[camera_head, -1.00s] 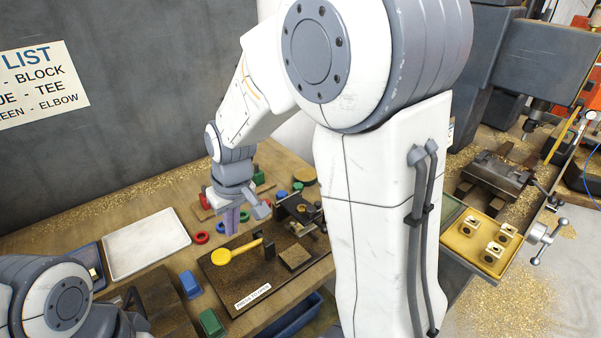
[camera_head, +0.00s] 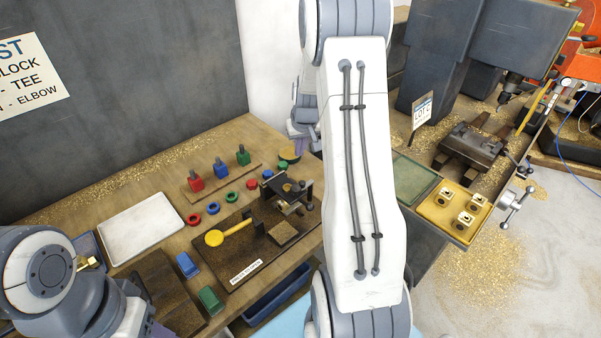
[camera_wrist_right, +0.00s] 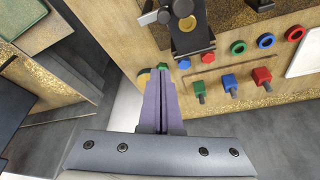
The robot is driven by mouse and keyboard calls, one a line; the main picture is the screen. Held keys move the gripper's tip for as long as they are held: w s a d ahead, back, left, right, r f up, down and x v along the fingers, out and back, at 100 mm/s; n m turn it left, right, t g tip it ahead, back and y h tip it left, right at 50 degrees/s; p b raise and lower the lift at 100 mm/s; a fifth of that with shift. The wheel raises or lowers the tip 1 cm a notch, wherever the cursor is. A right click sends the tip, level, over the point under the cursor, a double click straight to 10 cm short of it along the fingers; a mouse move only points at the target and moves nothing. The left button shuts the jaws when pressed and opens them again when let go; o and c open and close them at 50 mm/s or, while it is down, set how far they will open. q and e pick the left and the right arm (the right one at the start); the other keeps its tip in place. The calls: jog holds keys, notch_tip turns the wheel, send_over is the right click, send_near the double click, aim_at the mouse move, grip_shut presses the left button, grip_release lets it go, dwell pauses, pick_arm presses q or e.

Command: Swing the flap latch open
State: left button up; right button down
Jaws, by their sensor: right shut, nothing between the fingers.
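A dark board (camera_head: 240,272) on the bench carries a yellow round-ended lever (camera_head: 214,238) and a black bracket fixture (camera_head: 296,187) at its right end. The fixture also shows at the top of the right wrist view (camera_wrist_right: 192,40), with brass discs on it. Which part is the flap latch I cannot tell for sure. My right gripper (camera_head: 317,146) is beyond the bench's right back corner, partly hidden by my arm, apart from the fixture. In the right wrist view its purple fingers (camera_wrist_right: 160,78) are shut and empty. My left gripper (camera_head: 162,331) barely shows at the bottom edge.
Red, blue and green blocks (camera_head: 221,168) stand in a rack behind several coloured rings (camera_head: 231,197). A white tray (camera_head: 142,228) lies at left. Loose blue (camera_head: 187,265) and green (camera_head: 211,300) blocks sit in front. A yellow tray (camera_head: 440,219) with brass blocks is right of my arm.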

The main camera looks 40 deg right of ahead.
notch_tip(320, 180, down, 9)
jog(key=p, duration=0.1)
jog(key=shift+s+a, duration=0.2)
jog(key=shift+s, duration=0.2)
jog(key=shift+r, duration=0.1)
dwell(0.3)
